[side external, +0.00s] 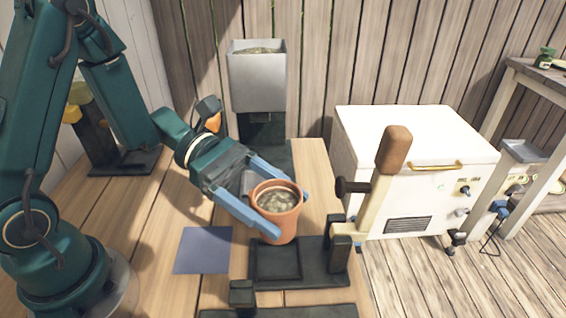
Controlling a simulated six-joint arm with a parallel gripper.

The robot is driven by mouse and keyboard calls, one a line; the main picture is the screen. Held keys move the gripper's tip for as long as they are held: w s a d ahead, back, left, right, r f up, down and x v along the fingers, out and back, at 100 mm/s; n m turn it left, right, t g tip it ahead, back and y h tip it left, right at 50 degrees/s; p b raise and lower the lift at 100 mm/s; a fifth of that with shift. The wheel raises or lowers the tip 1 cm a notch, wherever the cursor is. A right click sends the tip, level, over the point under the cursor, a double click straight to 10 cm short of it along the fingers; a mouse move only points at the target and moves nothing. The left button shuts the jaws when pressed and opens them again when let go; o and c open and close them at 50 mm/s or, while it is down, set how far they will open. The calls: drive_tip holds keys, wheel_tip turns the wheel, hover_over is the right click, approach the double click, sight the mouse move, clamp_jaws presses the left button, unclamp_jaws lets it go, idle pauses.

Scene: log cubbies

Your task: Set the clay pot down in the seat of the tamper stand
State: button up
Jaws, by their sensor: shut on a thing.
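The terracotta clay pot (278,222) is filled to near its rim with a grey-brown, crumbly material. My gripper (289,213) is shut on the pot, with one blue finger on its near side and the other on its far side. The pot is upright, or close to it. The tamper stand (312,277) has a dark base with a square recessed seat (276,262) and a wooden-handled lever (378,187) raised at its right. In the picture the pot overlaps the back edge of the seat. I cannot tell its exact height above the stand.
A grey hopper (258,85) on a dark stand is behind the pot. A blue-grey square mat (203,250) lies left of the tamper stand. A white chest (413,165) stands right of the wooden table (150,235). A small dark block (242,293) is at the front.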

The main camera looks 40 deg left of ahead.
drive_tip(key=shift+f, duration=2.85)
drive_tip(key=shift+f, duration=1.05)
drive_tip(key=o, duration=1.5)
drive_tip(key=shift+c, duration=0.2)
drive_tip(key=shift+a, duration=0.1)
drive_tip(key=shift+v, duration=2.5)
